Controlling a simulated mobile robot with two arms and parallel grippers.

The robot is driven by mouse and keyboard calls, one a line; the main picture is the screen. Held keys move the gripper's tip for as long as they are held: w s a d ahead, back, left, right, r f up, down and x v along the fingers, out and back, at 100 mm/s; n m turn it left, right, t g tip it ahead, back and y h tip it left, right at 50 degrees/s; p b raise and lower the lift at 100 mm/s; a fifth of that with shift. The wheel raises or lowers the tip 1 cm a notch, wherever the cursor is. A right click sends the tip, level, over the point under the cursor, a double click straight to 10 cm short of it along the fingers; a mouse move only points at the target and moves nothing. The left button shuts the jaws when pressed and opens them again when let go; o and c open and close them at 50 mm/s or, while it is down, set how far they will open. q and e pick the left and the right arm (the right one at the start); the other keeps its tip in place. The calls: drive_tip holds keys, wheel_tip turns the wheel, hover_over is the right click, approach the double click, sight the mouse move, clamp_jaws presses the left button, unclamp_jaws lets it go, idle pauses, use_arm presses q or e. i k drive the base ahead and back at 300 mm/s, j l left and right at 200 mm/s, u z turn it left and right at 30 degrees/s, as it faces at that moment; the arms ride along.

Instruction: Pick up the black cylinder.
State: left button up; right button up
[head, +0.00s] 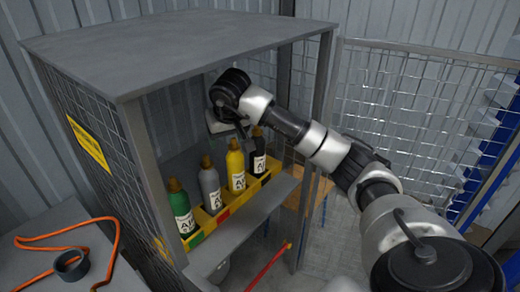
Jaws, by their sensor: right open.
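The black cylinder (259,163) stands upright at the right end of a row of labelled bottles on the cage shelf. It has a white label and a dark top. My right gripper (243,134) is inside the cage, just above and left of the black cylinder's top, near the yellow cylinder (236,168). Its jaws point down and are open. I cannot tell if a finger touches either bottle. My left gripper is not in view.
A grey cylinder (210,186) and a green cylinder (181,209) stand to the left in the same yellow rack. The mesh cage (85,130) has a roof and posts around my arm. An orange hose (70,222) and a dark ring (71,265) lie on the left table.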

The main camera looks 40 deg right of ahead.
sight(257, 158)
drive_tip(key=z, duration=1.3)
